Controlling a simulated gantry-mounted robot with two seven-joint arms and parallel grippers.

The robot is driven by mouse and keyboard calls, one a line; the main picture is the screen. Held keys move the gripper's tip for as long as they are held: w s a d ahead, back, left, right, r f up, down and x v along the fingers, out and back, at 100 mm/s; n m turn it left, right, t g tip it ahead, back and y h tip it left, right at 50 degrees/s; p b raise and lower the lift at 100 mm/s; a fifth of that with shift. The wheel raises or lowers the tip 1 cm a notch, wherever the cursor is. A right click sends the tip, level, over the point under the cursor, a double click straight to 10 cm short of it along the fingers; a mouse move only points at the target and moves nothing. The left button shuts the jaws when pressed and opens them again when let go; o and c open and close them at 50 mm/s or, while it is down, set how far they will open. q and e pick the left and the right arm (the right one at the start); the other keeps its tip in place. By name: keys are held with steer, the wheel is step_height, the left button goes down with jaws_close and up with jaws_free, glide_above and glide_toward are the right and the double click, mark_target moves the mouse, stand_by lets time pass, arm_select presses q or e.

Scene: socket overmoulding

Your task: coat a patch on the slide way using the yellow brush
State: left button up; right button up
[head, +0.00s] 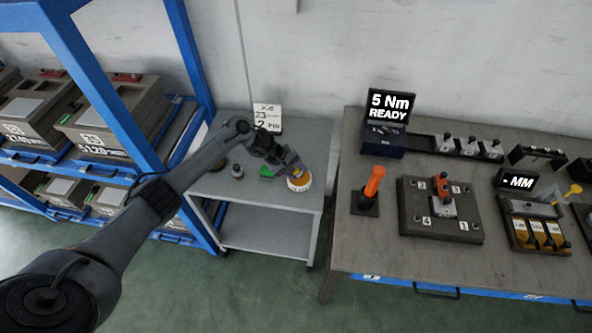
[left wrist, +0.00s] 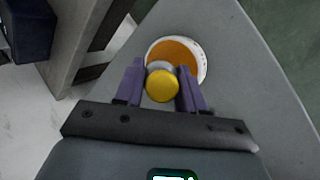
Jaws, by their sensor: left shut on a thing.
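My left gripper (head: 291,167) is over the right end of the small grey cart. In the left wrist view my left gripper (left wrist: 162,76) has its purple fingers shut on the yellow brush (left wrist: 162,86), whose round yellow end faces the camera. The brush's lower end is hidden. Directly beneath it is a white tub (head: 299,187) with orange-brown contents; it also shows in the left wrist view (left wrist: 206,67). I cannot tell whether the bristles touch the contents. I cannot make out a slide way with certainty. My right gripper is not in view.
The cart (head: 270,197) also holds a green item (head: 266,172), small jars (head: 237,171) and a sign card (head: 267,117). A blue rack (head: 180,50) with heavy mould blocks (head: 112,113) stands left. A workbench (head: 345,240) with fixtures and an orange-handled tool (head: 373,184) stands right.

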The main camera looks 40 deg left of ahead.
arm_select(q)
steer(key=shift+f, duration=0.4)
steer(key=shift+f, duration=0.3)
stand_by(0.6)
stand_by(1.0)
steer(key=shift+f+p, duration=0.1)
steer(key=shift+p, duration=0.2)
stand_by(0.6)
steer(key=shift+f, duration=0.1)
stand_by(0.5)
step_height(320, 180, up, 3)
steer(key=p, duration=0.4)
step_height(320, 180, up, 4)
steer(key=p, duration=0.5)
stand_by(0.3)
